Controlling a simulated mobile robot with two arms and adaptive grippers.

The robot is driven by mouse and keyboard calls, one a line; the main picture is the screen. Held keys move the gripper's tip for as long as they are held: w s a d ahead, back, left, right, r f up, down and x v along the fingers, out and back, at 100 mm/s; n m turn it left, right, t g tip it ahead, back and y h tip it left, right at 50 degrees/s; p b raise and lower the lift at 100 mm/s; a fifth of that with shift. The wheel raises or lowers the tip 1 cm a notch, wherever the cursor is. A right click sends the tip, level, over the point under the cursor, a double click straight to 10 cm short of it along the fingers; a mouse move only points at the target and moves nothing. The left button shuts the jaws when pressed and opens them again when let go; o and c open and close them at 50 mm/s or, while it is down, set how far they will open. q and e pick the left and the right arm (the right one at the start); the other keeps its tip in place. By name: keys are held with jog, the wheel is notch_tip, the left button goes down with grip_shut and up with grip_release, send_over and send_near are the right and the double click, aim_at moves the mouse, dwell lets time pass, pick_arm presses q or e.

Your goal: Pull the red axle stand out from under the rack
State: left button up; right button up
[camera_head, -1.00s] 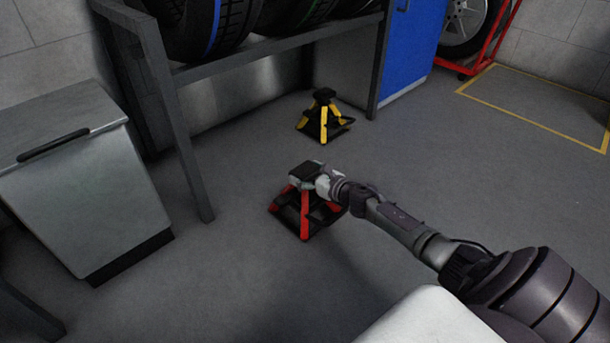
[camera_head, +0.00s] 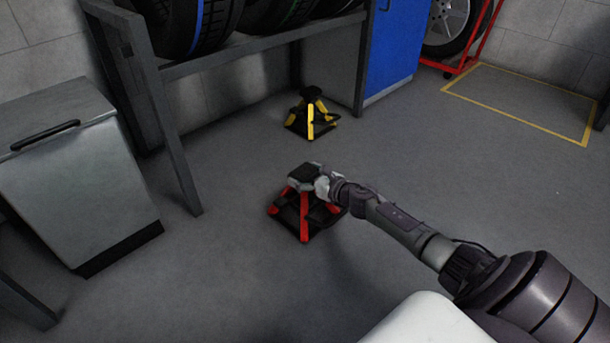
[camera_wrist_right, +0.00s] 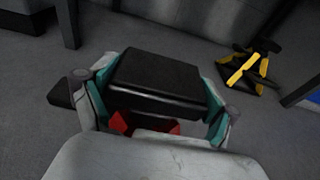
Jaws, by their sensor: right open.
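The red axle stand (camera_head: 304,217) stands upright on the open floor in front of the tyre rack (camera_head: 170,130), clear of its front legs. Its red legs and dark base show in the head view. My right gripper (camera_head: 302,176) is at the stand's top. In the right wrist view, the open fingers of my right gripper (camera_wrist_right: 155,100) lie on either side of the stand's black head (camera_wrist_right: 155,80); I cannot tell whether they touch it. A bit of red (camera_wrist_right: 140,125) shows below the head. My left gripper is not in view.
A yellow axle stand (camera_head: 311,115) stands near the rack's right leg. A grey cabinet (camera_head: 75,180) is at the left and a blue cabinet (camera_head: 395,45) behind. A yellow-outlined floor area (camera_head: 520,100) lies at the back right. Floor around the red stand is clear.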

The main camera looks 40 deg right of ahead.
jog(key=shift+o, duration=1)
jog(key=v, duration=1.2)
jog(key=shift+f, duration=0.1)
